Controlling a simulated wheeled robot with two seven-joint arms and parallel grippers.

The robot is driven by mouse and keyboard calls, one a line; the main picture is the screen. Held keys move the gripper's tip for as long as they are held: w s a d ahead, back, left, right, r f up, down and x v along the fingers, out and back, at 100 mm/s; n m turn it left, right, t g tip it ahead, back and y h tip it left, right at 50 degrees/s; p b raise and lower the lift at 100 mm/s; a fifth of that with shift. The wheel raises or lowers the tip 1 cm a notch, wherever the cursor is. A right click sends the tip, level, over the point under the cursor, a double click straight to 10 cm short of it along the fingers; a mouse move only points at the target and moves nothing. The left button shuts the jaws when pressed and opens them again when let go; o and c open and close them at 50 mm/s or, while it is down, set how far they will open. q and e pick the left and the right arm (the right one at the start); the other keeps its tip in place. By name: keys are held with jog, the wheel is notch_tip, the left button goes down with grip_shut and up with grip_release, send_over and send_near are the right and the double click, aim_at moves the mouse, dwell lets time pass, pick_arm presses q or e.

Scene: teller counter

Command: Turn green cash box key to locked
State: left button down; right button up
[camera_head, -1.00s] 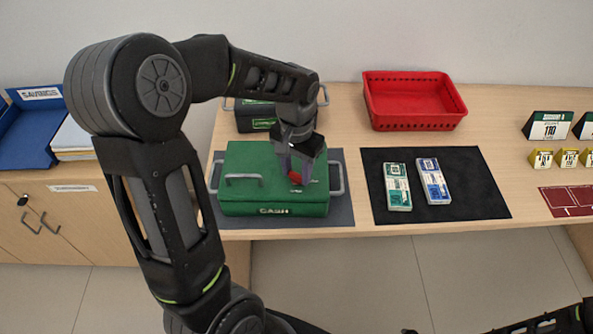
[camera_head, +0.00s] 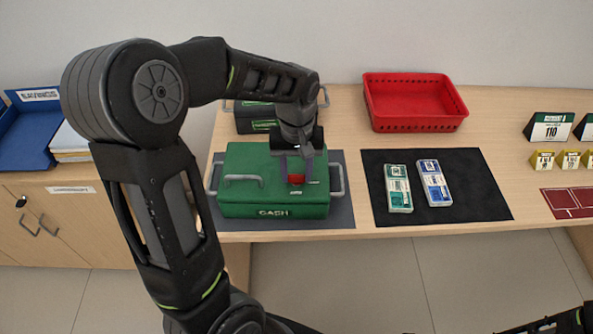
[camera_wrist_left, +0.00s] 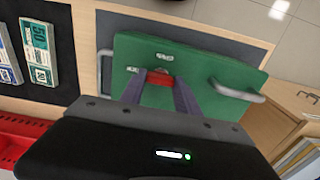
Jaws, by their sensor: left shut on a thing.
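The green cash box (camera_head: 262,200) sits on a dark grey mat, with a handle on its lid and the word CASH on its front. A red key (camera_head: 296,179) stands on the right part of the lid. My left gripper (camera_head: 297,172) points down over the lid and is shut on the red key. In the left wrist view the red key (camera_wrist_left: 160,79) lies between the two fingertips, with small white labels beside it on the green lid (camera_wrist_left: 200,65). The label text is too small to read. Only a piece of my right arm shows at the bottom right; its gripper is out of view.
A dark box (camera_head: 250,117) stands behind the cash box. A red basket (camera_head: 415,125) is at the back. Banknote bundles (camera_head: 398,188) lie on a black mat (camera_head: 470,203) to the right. A blue tray (camera_head: 25,140) is at the far left.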

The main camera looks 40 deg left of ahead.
aim_at(297, 175)
pick_arm(q)
jog(key=c, duration=0.9)
grip_release()
notch_tip(297, 175, up, 8)
jog(key=shift+f, duration=0.1)
dwell(0.3)
